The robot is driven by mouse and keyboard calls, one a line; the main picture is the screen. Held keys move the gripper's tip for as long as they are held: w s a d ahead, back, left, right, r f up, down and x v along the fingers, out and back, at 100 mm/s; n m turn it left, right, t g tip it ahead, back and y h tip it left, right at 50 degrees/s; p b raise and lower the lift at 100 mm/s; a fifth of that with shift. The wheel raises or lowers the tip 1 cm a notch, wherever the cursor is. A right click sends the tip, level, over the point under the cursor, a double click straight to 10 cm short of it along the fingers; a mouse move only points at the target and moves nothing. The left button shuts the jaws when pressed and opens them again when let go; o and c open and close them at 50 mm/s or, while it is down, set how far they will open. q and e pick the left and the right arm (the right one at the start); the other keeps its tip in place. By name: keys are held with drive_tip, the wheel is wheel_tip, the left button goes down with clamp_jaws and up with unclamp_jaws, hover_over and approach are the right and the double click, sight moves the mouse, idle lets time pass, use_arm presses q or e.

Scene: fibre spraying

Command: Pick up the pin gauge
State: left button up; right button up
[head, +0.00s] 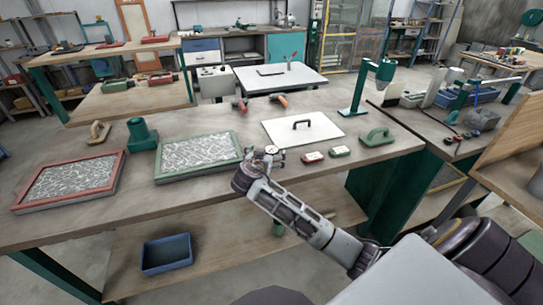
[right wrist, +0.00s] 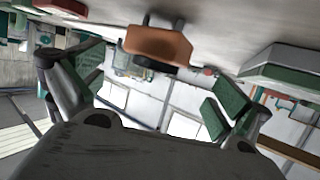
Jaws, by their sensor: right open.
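A small round gauge with a white dial face (head: 271,149), which looks like the pin gauge, is on the workbench (head: 400,145) near its front edge. My right gripper (head: 257,163) is right beside it in the head view and partly hides it. I cannot tell whether they touch. In the right wrist view my right gripper (right wrist: 158,85) is open, its green-padded fingers spread with nothing held between them. The gauge cannot be made out clearly there. My left gripper is not in view.
A red box (head: 312,157) and a green box (head: 340,151) lie just right of the gauge. A green-framed fibre panel (head: 198,178) is to the left, a red-framed one (head: 115,182) farther left. A white plate with a handle (head: 302,124) lies behind. An orange-brown block (right wrist: 158,45) shows up close.

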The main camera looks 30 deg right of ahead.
sight(270, 153)
drive_tip(key=shift+w+d+f, duration=0.2)
drive_tip(key=shift+w+d, duration=0.15)
drive_tip(key=shift+d, duration=0.25)
drive_tip(key=x, duration=0.2)
drive_tip(key=shift+w+d+f, duration=0.1)
drive_tip(key=shift+d+f, duration=0.05)
drive_tip(key=shift+d, duration=0.1)
drive_tip(key=shift+w+d+f+p, duration=0.15)
drive_tip(key=shift+w+d+p, duration=0.1)
drive_tip(key=shift+p, duration=0.05)
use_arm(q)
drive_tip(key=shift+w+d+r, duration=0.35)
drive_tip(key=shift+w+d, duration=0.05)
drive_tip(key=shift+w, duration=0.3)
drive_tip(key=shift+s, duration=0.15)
use_arm(e)
drive_tip(key=shift+c, duration=0.3)
